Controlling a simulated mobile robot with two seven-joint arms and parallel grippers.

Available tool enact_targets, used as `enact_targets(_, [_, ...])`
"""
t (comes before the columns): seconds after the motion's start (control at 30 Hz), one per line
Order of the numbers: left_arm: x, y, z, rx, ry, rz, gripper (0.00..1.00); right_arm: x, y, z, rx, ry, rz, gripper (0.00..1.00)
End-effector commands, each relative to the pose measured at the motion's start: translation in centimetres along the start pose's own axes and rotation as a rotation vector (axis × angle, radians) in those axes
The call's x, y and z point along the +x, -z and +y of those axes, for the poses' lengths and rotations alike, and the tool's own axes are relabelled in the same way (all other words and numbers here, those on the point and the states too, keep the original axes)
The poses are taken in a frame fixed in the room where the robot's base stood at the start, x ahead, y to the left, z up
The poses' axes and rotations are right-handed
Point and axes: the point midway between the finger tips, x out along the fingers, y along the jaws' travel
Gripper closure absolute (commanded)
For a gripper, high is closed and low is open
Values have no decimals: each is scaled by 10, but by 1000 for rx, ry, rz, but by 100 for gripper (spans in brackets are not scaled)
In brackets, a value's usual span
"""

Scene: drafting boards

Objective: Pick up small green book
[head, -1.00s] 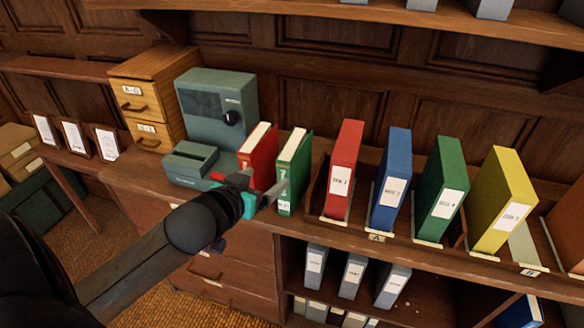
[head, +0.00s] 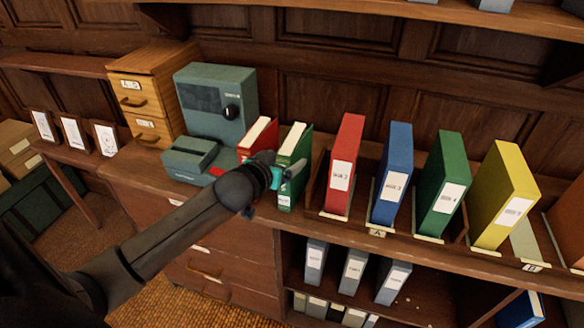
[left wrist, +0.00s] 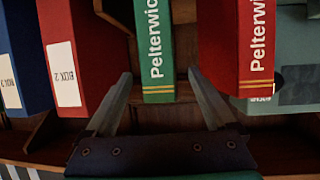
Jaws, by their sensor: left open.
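The small green book (head: 299,158) stands upright on the wooden counter, between a small red book (head: 258,137) and the binder rack. In the left wrist view the green book (left wrist: 154,50) shows its spine, lettered "Pelterwick" as far as I can read, between and just beyond the fingertips. My left gripper (head: 287,177) is open and in front of the green book's spine; in the left wrist view its two fingers (left wrist: 160,82) spread to either side of it. I cannot tell whether a finger touches it. The small red book (left wrist: 243,45) is close beside one finger. My right gripper is not in view.
A red binder (head: 344,165), blue binder (head: 391,175), green binder (head: 441,185) and yellow binder (head: 502,195) stand in the rack to the right. A grey-green machine (head: 216,103) stands left of the books. Grey boxes (head: 354,273) fill part of the shelf below.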

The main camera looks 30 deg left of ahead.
Motion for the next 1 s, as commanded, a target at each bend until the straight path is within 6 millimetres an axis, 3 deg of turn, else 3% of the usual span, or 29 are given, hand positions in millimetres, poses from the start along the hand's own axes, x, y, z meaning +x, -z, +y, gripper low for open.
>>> enact_targets(0.3, [37, 4, -2, 1, 1, 1, 10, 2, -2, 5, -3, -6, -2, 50])
enact_targets(0.7, [44, 4, -2, 1, 0, 0, 12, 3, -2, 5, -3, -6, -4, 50])
enact_targets(1.0, [44, 4, -2, 1, 0, 0, 45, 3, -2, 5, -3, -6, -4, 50])
